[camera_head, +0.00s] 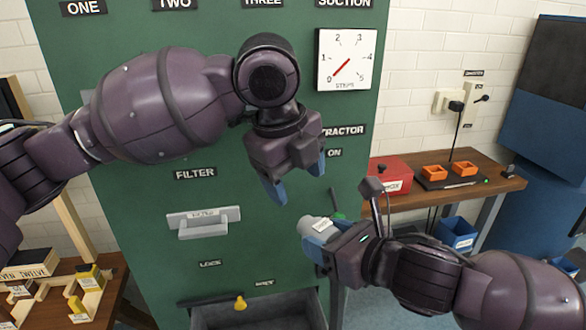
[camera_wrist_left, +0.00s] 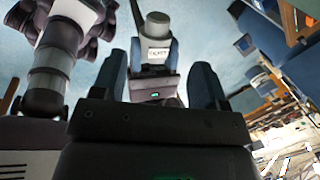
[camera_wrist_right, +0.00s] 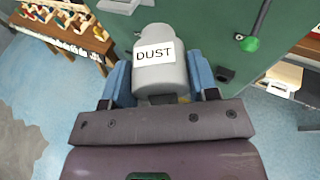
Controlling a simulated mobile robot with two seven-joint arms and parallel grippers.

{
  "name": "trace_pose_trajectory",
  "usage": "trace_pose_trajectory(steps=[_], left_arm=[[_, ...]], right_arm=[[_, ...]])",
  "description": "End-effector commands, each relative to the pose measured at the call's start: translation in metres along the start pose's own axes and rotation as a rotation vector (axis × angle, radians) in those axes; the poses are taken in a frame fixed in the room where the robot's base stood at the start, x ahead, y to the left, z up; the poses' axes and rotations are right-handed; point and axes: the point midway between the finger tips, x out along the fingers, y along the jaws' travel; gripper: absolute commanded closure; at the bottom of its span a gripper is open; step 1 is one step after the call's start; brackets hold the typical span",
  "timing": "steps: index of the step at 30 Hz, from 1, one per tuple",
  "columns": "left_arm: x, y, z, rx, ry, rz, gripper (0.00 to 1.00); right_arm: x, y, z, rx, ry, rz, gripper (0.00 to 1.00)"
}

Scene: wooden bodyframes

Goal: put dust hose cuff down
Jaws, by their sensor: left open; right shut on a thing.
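The dust hose cuff (camera_wrist_right: 160,70) is a grey cylinder with a narrower neck and a white "DUST" label. My right gripper (camera_head: 322,240) is shut on it, with one blue finger on each side in the right wrist view. The cuff also shows in the head view (camera_head: 313,225), in front of the green extractor cabinet, and in the left wrist view (camera_wrist_left: 157,27). My left gripper (camera_head: 296,178) is open and empty, above and to the left of the cuff, its blue fingers pointing down.
The green cabinet (camera_head: 130,215) has a suction dial (camera_head: 346,59), a filter handle (camera_head: 203,222) and an open drawer (camera_head: 262,312) at the bottom. A green-handled lever (camera_head: 338,214) is near the cuff. A wooden bench (camera_head: 440,188) with a red box (camera_head: 391,178) stands right.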

Motion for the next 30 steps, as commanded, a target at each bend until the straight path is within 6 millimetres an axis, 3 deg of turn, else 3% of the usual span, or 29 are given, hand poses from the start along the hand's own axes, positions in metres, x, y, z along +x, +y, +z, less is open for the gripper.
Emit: trace_pose_trajectory(steps=[18, 30], left_arm=[[0.092, 0.000, 0.000, -0.002, 0.001, 0.001, 0.33], [0.106, 0.000, 0.000, -0.001, 0.000, 0.000, 0.33]], right_arm=[[0.000, 0.000, 0.000, 0.000, 0.000, 0.000, 0.74], [0.000, 0.000, 0.000, 0.000, 0.000, 0.000, 0.74]])
